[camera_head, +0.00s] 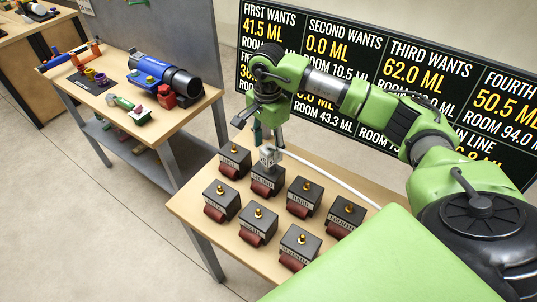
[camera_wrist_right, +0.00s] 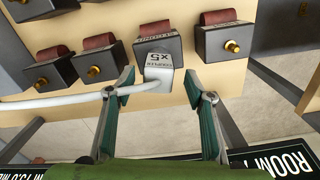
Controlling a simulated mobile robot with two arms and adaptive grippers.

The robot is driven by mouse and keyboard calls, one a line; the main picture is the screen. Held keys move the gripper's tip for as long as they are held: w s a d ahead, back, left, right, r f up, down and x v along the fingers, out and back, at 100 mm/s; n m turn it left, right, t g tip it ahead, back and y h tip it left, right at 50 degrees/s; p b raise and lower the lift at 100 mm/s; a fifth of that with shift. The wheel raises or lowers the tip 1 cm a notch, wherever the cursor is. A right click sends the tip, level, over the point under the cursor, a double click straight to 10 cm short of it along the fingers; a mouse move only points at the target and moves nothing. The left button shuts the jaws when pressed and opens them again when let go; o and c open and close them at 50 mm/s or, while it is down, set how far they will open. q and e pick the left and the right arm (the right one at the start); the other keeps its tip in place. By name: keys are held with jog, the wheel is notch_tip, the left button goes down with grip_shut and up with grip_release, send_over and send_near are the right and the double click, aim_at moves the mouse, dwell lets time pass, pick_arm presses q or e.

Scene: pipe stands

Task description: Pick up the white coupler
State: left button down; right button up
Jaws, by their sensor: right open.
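The white coupler (camera_head: 269,155) sits on top of a dark box in the back row on the near table. In the right wrist view the coupler (camera_wrist_right: 159,68) is a pale block with printed "x5" lettering, and a white hose (camera_wrist_right: 60,101) runs from it to the left. My right gripper (camera_head: 267,140) is over the back edge of the table, just above and behind the coupler. In the wrist view its two green-padded fingers (camera_wrist_right: 160,85) are spread, one on each side of the coupler's near end, with nothing gripped. My left gripper is out of view.
Several dark boxes with brass fittings and red fronts, such as one box (camera_head: 258,224), stand close around the coupler's box. The hose curves right across the table (camera_head: 192,205). A second table (camera_head: 165,125) holds tools. A black board (camera_head: 390,75) stands behind.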

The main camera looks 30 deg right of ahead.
aim_at(269, 159)
notch_tip(269, 159, down, 5)
jog(key=p, duration=0.2)
jog(key=shift+s+d+r+p, duration=0.15)
jog(key=shift+p, duration=0.2)
jog(key=shift+f, duration=0.5)
jog(key=c, duration=1.3)
